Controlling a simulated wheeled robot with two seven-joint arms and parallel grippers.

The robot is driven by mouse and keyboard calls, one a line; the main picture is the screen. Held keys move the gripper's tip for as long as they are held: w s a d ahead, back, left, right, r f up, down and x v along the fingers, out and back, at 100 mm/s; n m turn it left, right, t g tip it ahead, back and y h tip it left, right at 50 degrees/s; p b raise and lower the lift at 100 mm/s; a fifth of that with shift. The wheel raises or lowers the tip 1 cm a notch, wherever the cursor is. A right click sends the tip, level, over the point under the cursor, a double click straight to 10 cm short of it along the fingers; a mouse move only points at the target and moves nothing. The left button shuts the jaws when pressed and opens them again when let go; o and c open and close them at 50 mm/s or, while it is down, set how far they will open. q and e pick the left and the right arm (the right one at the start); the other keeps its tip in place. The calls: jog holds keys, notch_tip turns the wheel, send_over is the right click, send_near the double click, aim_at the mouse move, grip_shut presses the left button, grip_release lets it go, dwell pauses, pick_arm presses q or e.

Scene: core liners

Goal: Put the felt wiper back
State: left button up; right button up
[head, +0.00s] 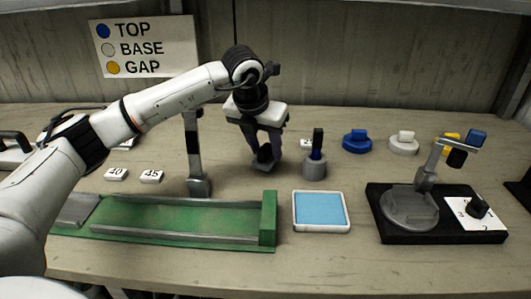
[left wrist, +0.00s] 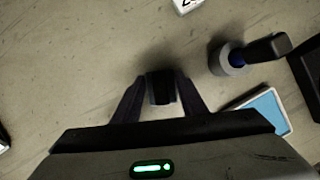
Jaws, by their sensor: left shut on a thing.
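My left gripper (head: 265,158) is over the table in the middle of the head view, left of the grey holder. It is shut on a small dark block, which looks like the felt wiper (left wrist: 162,90); in the left wrist view it sits between the two fingertips. The fingers partly hide the block in the head view. Whether it touches the table I cannot tell. My right gripper is not in view.
A grey round holder (head: 314,171) with a blue and black upright piece stands just right of the gripper. A blue-topped tray (head: 347,226), a green trough (head: 267,222) and a black-based stand (head: 390,236) are nearer. Blue, white and yellow discs stand behind.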

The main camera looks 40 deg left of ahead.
pick_arm(q)
jog(key=shift+f, duration=0.85)
jog(key=o, duration=1)
jog(key=shift+r, duration=0.15)
jog(key=v, duration=1.1)
jog(key=shift+s+r, duration=0.1)
jog(key=shift+r, duration=0.3)
